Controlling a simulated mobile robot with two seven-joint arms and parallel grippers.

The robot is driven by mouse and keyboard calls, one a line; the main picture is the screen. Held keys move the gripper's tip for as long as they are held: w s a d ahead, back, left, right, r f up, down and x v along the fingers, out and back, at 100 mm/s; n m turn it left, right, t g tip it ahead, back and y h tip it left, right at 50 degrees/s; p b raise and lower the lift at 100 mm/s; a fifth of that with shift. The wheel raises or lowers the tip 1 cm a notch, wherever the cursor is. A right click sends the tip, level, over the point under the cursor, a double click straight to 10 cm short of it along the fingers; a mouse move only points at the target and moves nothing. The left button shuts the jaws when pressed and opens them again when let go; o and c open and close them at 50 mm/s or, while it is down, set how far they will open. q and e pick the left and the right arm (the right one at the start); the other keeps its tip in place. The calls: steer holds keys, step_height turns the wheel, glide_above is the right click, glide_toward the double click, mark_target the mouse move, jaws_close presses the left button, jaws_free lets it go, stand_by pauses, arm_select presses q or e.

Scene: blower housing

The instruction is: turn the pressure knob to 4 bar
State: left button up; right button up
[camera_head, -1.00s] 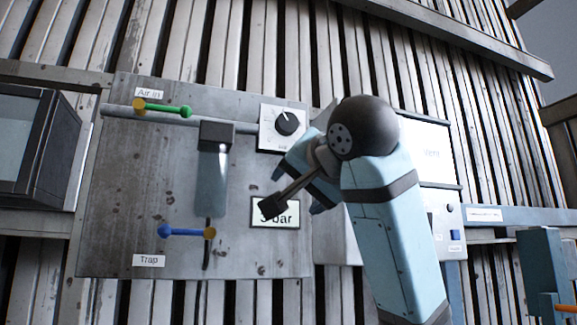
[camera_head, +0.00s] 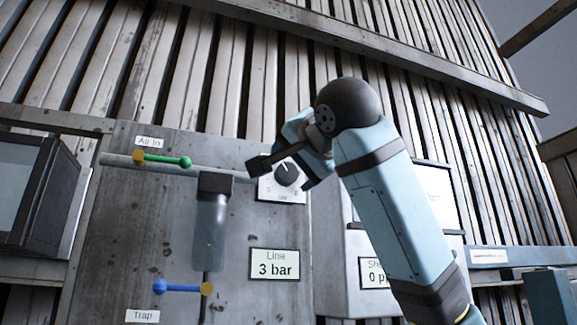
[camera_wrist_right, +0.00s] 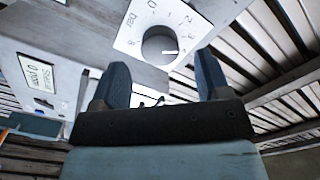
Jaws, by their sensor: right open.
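The pressure knob (camera_head: 287,173) is a dark round knob on a white dial plate on the grey panel. My right gripper (camera_head: 296,165) is in front of the dial and partly hides it. In the right wrist view the knob (camera_wrist_right: 158,45) lies between and just beyond the two blue fingertips (camera_wrist_right: 162,62), which are apart with nothing between them. Contact cannot be told. Its white pointer line shows, with numbers around the dial. The line display (camera_head: 275,264) reads 3 bar. My left gripper is not in view.
A green-handled air-in valve (camera_head: 162,159) sits on a pipe left of the knob. A filter bowl (camera_head: 209,235) hangs beside it, and a blue-handled trap valve (camera_head: 180,288) is lower. Another display (camera_head: 375,273) is partly behind my right arm.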

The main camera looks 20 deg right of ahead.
mark_target(289, 172)
steer(key=w, duration=0.4)
steer(key=shift+a+p, duration=0.1)
steer(key=shift+p, duration=0.2)
steer(key=c, duration=0.9)
steer(key=shift+c, duration=0.2)
steer(key=shift+f, duration=0.1)
